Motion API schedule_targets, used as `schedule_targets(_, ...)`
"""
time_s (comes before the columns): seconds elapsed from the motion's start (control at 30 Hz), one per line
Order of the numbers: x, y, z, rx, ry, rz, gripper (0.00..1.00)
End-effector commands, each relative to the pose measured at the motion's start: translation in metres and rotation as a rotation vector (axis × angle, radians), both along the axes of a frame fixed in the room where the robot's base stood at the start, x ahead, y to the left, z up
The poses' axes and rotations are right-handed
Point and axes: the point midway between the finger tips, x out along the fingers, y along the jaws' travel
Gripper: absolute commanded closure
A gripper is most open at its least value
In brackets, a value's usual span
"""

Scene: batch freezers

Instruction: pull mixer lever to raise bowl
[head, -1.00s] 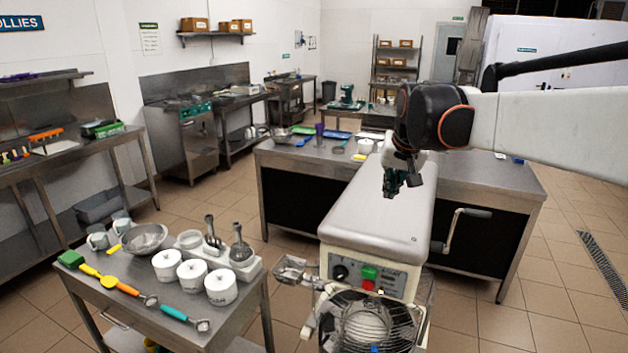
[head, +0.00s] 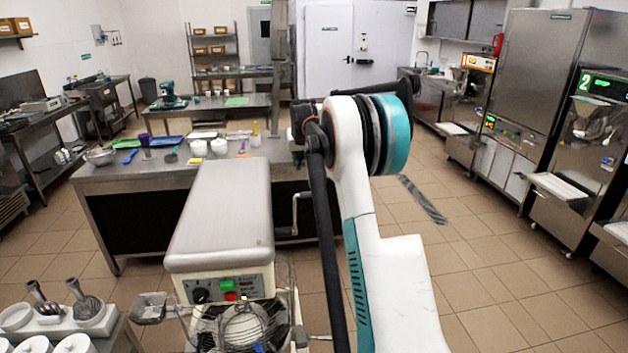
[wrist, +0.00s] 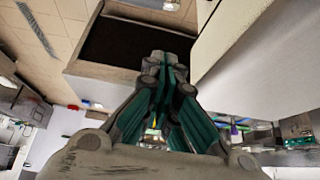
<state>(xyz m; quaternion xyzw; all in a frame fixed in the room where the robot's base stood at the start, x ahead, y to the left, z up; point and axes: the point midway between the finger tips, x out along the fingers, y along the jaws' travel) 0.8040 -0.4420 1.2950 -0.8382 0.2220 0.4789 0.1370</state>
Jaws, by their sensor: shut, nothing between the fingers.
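The mixer (head: 222,215) stands left of centre in the head view, with a pale grey top and a front panel of green and red buttons (head: 227,290). Its crank-shaped lever (head: 295,213) sticks out on its right side, close to my arm. The bowl area (head: 243,325) is low at the front, behind a wire guard and cut by the frame edge. My gripper (wrist: 165,65) is shut and empty in the wrist view, with a pale surface, likely the mixer's, to its right. I cannot make out the lever there. My arm hides the gripper in the head view.
A steel worktable (head: 130,178) with white pots and utensils stands behind the mixer. A small cart with white tubs (head: 75,345) is at the lower left. Steel freezers (head: 530,90) line the right wall. Tiled floor (head: 480,260) is open on the right.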

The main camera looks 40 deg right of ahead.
Motion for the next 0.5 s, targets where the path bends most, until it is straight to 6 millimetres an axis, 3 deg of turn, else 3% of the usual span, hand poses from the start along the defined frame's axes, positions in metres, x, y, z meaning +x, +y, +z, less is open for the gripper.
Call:
schedule_targets(0.1, 0.003, -0.03, -0.012, -0.008, 0.003, -0.013, 1.0)
schedule_targets(0.2, 0.004, -0.045, -0.02, -0.014, 0.004, -0.018, 1.0)
schedule_targets(0.5, 0.003, -0.056, -0.027, -0.016, 0.005, -0.023, 1.0)
